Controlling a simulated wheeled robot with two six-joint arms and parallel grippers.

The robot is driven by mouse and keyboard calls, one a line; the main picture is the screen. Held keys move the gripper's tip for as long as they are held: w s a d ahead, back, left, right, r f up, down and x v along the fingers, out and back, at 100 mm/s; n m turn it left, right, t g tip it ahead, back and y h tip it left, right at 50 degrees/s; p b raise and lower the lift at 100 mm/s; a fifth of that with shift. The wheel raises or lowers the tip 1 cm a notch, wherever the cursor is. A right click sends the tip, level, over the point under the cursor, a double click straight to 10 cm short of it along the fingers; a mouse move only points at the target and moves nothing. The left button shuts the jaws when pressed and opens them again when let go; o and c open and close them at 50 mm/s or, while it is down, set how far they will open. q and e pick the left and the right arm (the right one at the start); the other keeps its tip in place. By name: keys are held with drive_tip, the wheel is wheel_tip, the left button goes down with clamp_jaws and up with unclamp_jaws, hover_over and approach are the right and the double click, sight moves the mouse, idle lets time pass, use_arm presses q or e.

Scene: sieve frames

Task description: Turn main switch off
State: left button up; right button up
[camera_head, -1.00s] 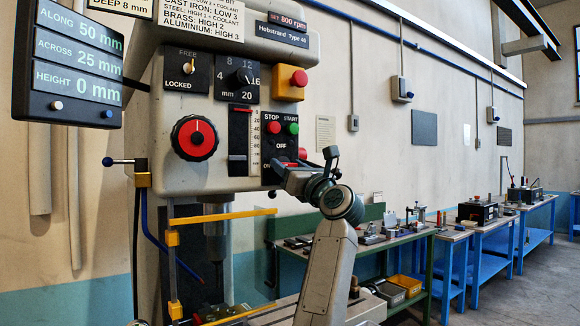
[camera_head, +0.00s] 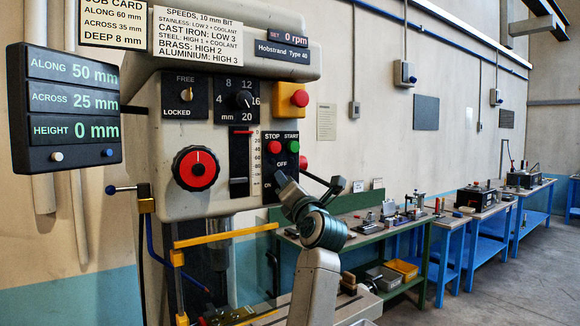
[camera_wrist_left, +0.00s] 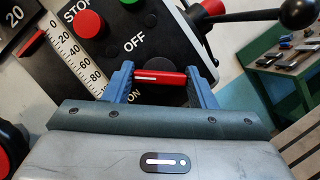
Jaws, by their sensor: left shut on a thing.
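The main switch is a red bar handle (camera_wrist_left: 160,77) with a white mark at its left part, on the black panel (camera_wrist_left: 60,62) between the OFF and ON labels. My left gripper (camera_wrist_left: 160,78) is shut on this handle, with one blue finger at each end of the bar. In the wrist view the bar lies level and the panel's lettering is tilted. In the head view my left gripper (camera_head: 281,182) covers the switch, below the OFF label. The speed display (camera_head: 288,37) reads 0 rpm. My right gripper is not in view.
A black-knobbed lever (camera_wrist_left: 295,12) with a red hub stands right of the switch. The red STOP button (camera_head: 274,147) and green START button (camera_head: 291,147) are above it. A yellow bar (camera_head: 225,236) is below left. A green workbench (camera_head: 370,230) stands behind to the right.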

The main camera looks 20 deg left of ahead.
use_arm(q)
drive_tip(key=shift+r+m+g+h+p, duration=0.15)
drive_tip(key=shift+m+h+p, duration=0.5)
drive_tip(key=shift+m+p, duration=1.35)
drive_tip(key=shift+f+m+g+h+p, duration=0.2)
drive_tip(key=shift+m+h+p, duration=0.5)
drive_tip(key=shift+m+p, duration=1.35)
drive_tip(key=shift+r+m+g+h+p, duration=0.2)
drive_tip(key=shift+m+h+p, duration=0.75)
drive_tip(key=shift+p, duration=1.75)
drive_tip(key=shift+m+g+y, duration=0.25)
drive_tip(key=shift+m+y, duration=0.05)
drive_tip(key=shift+m, duration=0.1)
drive_tip(key=o, duration=1)
